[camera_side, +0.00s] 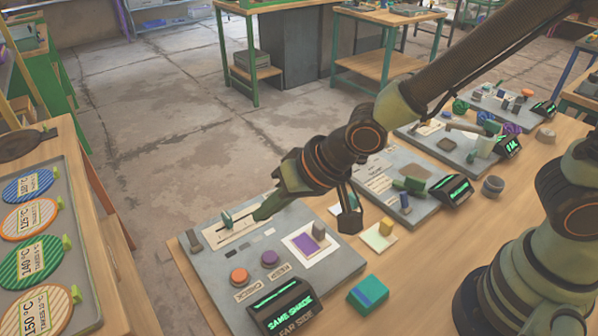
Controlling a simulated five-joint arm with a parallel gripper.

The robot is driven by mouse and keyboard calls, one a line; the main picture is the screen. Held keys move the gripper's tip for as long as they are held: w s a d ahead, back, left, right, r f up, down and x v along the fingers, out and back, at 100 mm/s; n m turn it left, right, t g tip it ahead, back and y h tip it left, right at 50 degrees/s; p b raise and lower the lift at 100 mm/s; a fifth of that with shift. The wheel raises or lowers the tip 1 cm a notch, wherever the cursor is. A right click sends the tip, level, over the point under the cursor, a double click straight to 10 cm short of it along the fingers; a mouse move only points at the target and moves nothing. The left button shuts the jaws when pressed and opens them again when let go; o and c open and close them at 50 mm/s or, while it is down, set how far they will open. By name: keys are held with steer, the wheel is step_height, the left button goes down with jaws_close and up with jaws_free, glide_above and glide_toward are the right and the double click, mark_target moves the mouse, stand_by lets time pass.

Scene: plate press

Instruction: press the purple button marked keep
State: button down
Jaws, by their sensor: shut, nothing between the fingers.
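The purple button (270,258) is a round, raised knob on the grey panel (345,262) at the near centre. A small label (280,269) lies in front of it, too small to read surely. My gripper (260,215) is shut and empty. Its tip points down and left over the back part of the panel, behind the purple button in the picture and apart from it. I cannot tell exactly how high the tip is. Nothing covers the purple button.
An orange button (239,275) sits just left of the purple one. A black display (283,308) with green text, "SAME SHADE" and "FAR SIDE", stands in front. A purple square (304,244) and grey block (319,230) are right. A slider handle (227,219) is near my tip.

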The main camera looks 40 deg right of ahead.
mark_target(273, 259)
steer(key=shift+f, duration=4.4)
steer(key=shift+f, duration=0.15)
steer(key=shift+f, duration=0.3)
steer(key=shift+f, duration=0.35)
steer(key=shift+r, duration=0.8)
steer(key=shift+r, duration=0.1)
